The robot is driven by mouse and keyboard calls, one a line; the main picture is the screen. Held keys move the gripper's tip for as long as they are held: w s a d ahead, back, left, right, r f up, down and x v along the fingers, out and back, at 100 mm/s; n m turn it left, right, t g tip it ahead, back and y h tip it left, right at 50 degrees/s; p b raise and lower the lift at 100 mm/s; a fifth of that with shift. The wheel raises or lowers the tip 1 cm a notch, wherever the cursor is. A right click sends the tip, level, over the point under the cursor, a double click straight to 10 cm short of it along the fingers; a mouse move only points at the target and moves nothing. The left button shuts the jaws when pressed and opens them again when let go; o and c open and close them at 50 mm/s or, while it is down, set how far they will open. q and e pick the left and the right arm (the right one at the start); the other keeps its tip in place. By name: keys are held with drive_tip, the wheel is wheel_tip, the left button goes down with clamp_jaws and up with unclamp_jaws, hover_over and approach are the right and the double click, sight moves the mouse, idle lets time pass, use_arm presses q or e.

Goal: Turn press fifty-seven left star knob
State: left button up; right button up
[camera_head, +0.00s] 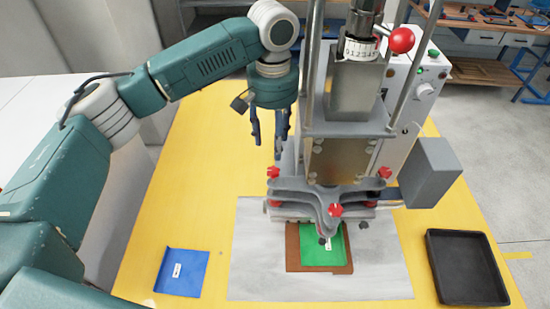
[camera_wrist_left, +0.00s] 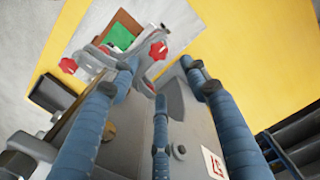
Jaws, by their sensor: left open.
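The press (camera_head: 345,160) stands on the yellow table, with a grey clamp plate carrying several red star knobs. Its left star knob (camera_head: 273,172) is at the left end of the plate; the right one (camera_head: 385,172) and front one (camera_head: 335,210) also show. My left gripper (camera_head: 269,145) is open and empty, fingers pointing down, just above and beside the left knob, apart from it. In the left wrist view, the open blue fingers (camera_wrist_left: 160,95) frame the press side, and a red knob (camera_wrist_left: 158,50) shows beyond the fingertips. My right gripper is in neither view.
A green piece (camera_head: 322,246) lies in a brown frame (camera_head: 292,260) on a grey mat (camera_head: 250,275) before the press. A blue sheet (camera_head: 182,272) lies front left and a black tray (camera_head: 467,267) front right. Metal columns (camera_head: 311,60) rise close beside my left gripper.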

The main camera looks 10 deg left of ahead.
use_arm(q)
drive_tip(key=p, duration=0.2)
hover_over(273, 170)
drive_tip(key=f, duration=0.6)
drive_tip(key=shift+s, duration=0.3)
drive_tip(key=f+p, duration=0.1)
drive_tip(key=f, duration=0.2)
drive_tip(key=shift+w+f, duration=0.2)
drive_tip(key=c, duration=1.1)
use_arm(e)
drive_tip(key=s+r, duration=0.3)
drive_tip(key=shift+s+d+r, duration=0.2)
